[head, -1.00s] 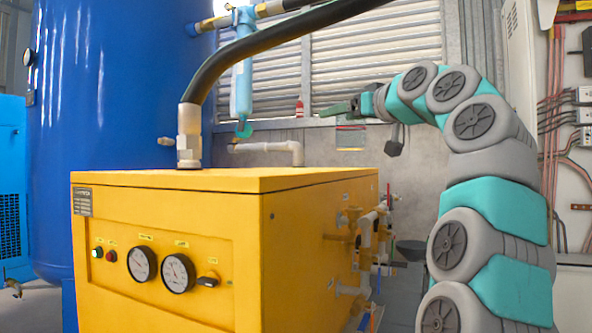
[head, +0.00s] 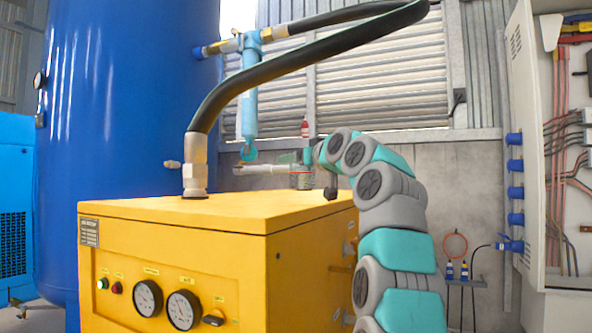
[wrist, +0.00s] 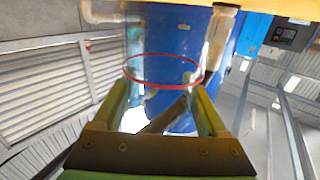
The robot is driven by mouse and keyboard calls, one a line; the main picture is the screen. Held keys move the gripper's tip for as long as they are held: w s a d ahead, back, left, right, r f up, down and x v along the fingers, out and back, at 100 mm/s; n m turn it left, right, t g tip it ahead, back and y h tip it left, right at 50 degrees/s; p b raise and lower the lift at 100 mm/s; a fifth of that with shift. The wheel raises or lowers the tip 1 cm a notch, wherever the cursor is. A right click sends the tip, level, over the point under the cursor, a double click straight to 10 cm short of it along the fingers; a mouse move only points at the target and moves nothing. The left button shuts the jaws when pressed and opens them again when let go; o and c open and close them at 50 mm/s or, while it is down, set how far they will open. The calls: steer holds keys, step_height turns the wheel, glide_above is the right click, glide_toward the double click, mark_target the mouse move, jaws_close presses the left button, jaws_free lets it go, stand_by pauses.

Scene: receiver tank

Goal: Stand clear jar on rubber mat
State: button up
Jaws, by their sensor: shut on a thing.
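The clear jar (wrist: 163,72) shows in the wrist view as a see-through body with a red ring around it, between the two green fingers of my gripper (wrist: 158,92). My gripper is shut on it. In the head view my gripper (head: 304,158) is small and far off, behind the top of the yellow cabinet. The jar (head: 301,180) shows faintly there, with a thin red line, close above the cabinet's back edge in the picture. I cannot tell its distance from the cabinet. I see no rubber mat in either view.
The yellow cabinet (head: 175,232) fills the front, its top bare except for a fitting with a thick black hose (head: 290,62). A blue tank (head: 130,120) stands behind left. A pale pipe (head: 262,169) runs near the jar. An open electrical cabinet (head: 520,130) stands right.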

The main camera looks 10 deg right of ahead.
mark_target(296, 174)
steer(key=shift+w+a+f+b, duration=0.1)
steer(key=shift+w+f+b, duration=0.05)
steer(key=shift+f+b, duration=0.65)
steer(key=shift+w+f+b, duration=0.1)
steer(key=shift+f+b, duration=0.6)
steer(key=shift+f, duration=0.2)
steer(key=shift+f, duration=0.1)
steer(key=shift+f, duration=0.1)
steer(key=o, duration=1.5)
steer(key=shift+s, duration=0.1)
